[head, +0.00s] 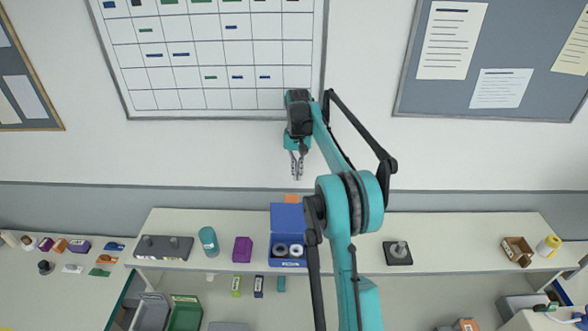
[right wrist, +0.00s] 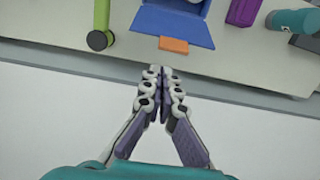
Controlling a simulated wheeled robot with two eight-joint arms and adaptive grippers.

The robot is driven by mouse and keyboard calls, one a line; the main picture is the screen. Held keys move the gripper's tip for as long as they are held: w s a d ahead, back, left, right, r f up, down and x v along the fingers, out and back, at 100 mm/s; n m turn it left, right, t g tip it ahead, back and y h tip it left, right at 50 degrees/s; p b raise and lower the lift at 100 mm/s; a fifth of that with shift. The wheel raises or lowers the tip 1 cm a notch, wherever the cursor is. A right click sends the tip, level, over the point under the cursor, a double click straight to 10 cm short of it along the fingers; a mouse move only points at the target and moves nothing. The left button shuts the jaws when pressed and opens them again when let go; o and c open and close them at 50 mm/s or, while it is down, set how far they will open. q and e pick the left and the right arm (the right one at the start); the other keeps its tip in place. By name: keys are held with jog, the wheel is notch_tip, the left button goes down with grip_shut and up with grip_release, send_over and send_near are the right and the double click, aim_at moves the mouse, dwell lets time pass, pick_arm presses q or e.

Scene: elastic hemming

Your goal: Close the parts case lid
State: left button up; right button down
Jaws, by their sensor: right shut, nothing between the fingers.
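The blue parts case (head: 275,263) stands on the white shelf with its lid (head: 287,217) open and raised at the back. Ring-shaped parts, one dark and one white, show inside. An orange tab (head: 292,199) sits on the lid's upper edge. My right gripper (head: 297,177) is shut and empty, above and behind the tab, apart from it. In the right wrist view the shut fingertips (right wrist: 162,72) point toward the orange tab (right wrist: 174,45) and the blue lid (right wrist: 165,27), with a gap between. My left gripper is not in view.
A purple box (head: 243,249) and a teal cylinder (head: 208,241) stand left of the case. A green item with a black round end (right wrist: 101,20) lies on the other side. A dark block with a knob (head: 398,253) is further right. The wall is behind.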

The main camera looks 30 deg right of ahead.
notch_tip(320, 180, down, 6)
jog(key=shift+s+f+p, duration=0.15)
jog(key=shift+s+p, duration=0.05)
jog(key=shift+p, duration=0.15)
jog(key=shift+a, duration=0.1)
